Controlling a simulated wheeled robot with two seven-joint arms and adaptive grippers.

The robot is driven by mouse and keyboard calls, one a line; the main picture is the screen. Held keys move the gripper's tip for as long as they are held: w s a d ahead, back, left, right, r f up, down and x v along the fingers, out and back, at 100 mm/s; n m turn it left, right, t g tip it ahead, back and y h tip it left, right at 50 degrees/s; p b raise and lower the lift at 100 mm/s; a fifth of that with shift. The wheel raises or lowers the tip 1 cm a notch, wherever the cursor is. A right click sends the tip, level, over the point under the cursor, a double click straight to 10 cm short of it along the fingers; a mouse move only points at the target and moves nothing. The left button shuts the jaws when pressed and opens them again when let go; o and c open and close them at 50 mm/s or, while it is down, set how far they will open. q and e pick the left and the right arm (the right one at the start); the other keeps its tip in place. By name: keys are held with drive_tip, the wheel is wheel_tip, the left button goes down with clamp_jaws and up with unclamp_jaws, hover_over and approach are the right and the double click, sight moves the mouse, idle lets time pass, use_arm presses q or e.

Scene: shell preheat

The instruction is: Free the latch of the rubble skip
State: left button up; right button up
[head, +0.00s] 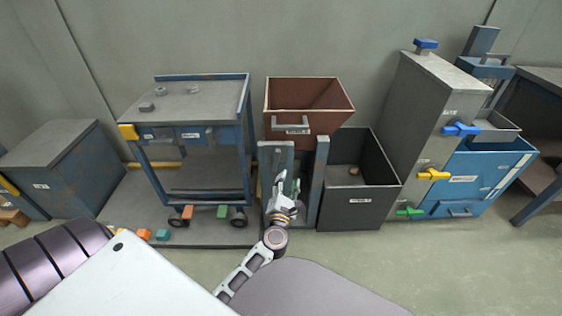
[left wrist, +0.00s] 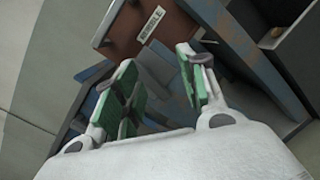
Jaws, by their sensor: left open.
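The rubble skip (head: 307,97) is a red-brown open bin with a grey handle (head: 291,126) on its front. It sits high between two grey-blue posts (head: 320,180). In the left wrist view its brown face (left wrist: 140,28) bears a white label. I cannot make out the latch; it may be hidden behind my gripper or too small to tell. My left gripper (head: 287,186) is below the skip, in front of the stand. My right gripper is not in view.
A dark open bin (head: 346,211) stands right of the stand. A tall grey cabinet (head: 415,110) with coloured handles and a blue bin (head: 480,165) stand at right.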

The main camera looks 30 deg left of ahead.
use_arm(q)
drive_tip(key=a+n+y, duration=0.1)
drive_tip(key=n, duration=0.1)
drive_tip(key=s+a+n+g+y, duration=0.1)
drive_tip(key=n, duration=0.1)
drive_tip(key=s+a+n+g, duration=0.1)
drive_tip(key=n, duration=0.2)
drive_tip(key=shift+y, duration=0.4)
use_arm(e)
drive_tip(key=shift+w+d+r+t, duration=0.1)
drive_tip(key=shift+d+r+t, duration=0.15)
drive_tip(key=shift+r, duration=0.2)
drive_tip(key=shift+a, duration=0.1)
use_arm(q)
drive_tip(key=shift+a, duration=0.1)
